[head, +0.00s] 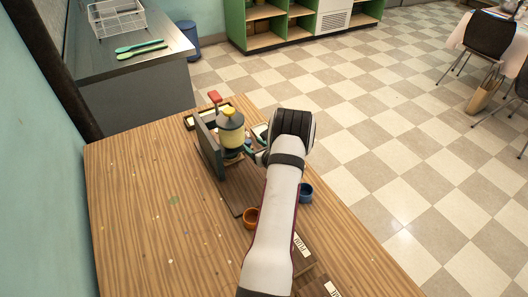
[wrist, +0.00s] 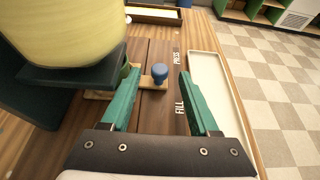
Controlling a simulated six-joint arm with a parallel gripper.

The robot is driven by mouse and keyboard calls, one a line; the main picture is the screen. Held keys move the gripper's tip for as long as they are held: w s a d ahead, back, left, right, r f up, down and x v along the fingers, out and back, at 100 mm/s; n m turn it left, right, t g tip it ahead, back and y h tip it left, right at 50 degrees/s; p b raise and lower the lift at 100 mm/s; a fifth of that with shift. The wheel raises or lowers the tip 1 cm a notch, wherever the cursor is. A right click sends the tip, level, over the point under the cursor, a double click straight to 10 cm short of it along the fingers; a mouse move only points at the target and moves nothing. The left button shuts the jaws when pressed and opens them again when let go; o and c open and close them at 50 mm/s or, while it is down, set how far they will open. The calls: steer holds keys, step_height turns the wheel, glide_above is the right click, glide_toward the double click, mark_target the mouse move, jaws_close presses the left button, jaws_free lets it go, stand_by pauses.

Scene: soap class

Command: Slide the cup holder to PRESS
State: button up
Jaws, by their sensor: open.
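The cup holder (wrist: 149,83) is a light wooden slide with a blue knob (wrist: 160,72). In the wrist view it lies on the brown track between the PRESS label (wrist: 176,57) and the FILL label (wrist: 180,107), nearer PRESS. My gripper (wrist: 158,80) is open, with one teal finger on each side of the knob; I cannot tell whether either touches it. The holder's left end is partly hidden by the left finger and the dark shelf. In the head view my gripper (head: 257,152) is beside the yellow dispenser (head: 230,130), with the arm covering much of the track.
The dark upright panel (head: 207,145) stands left of the dispenser. A red part (head: 214,97) shows behind it. An orange cup (head: 251,217) and a blue cup (head: 306,192) stand beside my arm. A white tray (wrist: 207,75) lies right of the track. The table's left side is clear.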

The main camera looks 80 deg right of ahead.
steer(key=v, duration=1.3)
steer(key=shift+f, duration=0.15)
steer(key=s+d+n+t+y, duration=0.3)
steer(key=s+d+n+y, duration=0.1)
steer(key=d, duration=0.1)
steer(key=shift+n, duration=0.3)
steer(key=x, duration=1.5)
steer(key=shift+w+f, duration=0.2)
steer(key=shift+w, duration=0.15)
jaws_close()
